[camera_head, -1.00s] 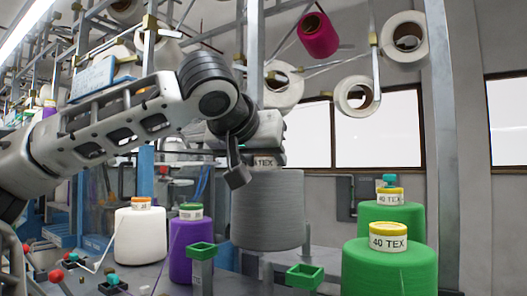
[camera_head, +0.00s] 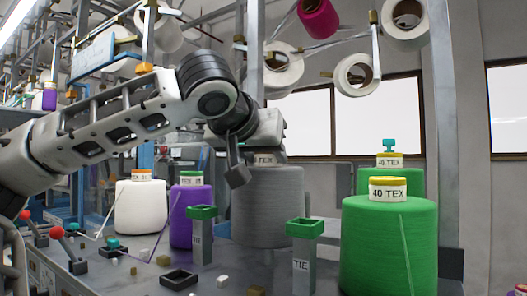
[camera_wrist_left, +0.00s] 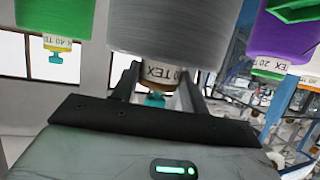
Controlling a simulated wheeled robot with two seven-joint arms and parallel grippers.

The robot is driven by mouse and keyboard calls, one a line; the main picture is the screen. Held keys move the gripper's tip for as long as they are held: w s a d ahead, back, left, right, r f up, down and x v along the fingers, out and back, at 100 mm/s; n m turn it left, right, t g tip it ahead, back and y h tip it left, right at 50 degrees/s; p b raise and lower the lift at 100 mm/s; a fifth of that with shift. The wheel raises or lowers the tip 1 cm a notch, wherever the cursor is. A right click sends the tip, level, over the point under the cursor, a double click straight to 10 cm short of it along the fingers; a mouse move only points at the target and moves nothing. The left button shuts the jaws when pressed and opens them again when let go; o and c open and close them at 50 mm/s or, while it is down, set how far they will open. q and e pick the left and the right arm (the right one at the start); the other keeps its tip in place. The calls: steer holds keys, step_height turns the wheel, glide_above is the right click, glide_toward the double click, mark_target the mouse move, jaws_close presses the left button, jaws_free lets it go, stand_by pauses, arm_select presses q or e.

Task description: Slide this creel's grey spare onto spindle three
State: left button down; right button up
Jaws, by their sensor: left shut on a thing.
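The grey cone (camera_head: 268,205) is upright among the other cones. My left gripper (camera_wrist_left: 158,88) is shut on its labelled top core, one finger on each side in the left wrist view. The grey cone's body fills the top middle of that view (camera_wrist_left: 165,28). In the head view my left gripper (camera_head: 248,160) is above the cone, with one dark finger showing beside the label. No spindle shows under the cone, so I cannot tell whether it is around one or whether its base touches the table. My right gripper is not in view.
A white cone (camera_head: 138,210) and a purple cone (camera_head: 186,220) stand left. A large green cone (camera_head: 388,245) stands right, with another green cone (camera_head: 366,180) behind. Small blocks lie on the table (camera_head: 240,275).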

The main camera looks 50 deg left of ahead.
arm_select(q)
steer(key=shift+f+b, duration=1.25)
steer(key=shift+f, duration=0.6)
steer(key=c, duration=0.7)
jaws_free()
steer(key=shift+o, duration=0.2)
steer(key=shift+f, duration=0.15)
glide_toward(264, 176)
steer(key=shift+s+a+r+b, duration=0.15)
steer(key=shift+s+r+b, duration=0.05)
steer(key=shift+s+r, duration=0.35)
steer(key=shift+s+a+r+b, duration=0.15)
steer(key=shift+s+r+b, duration=0.05)
steer(key=shift+s+r, duration=0.35)
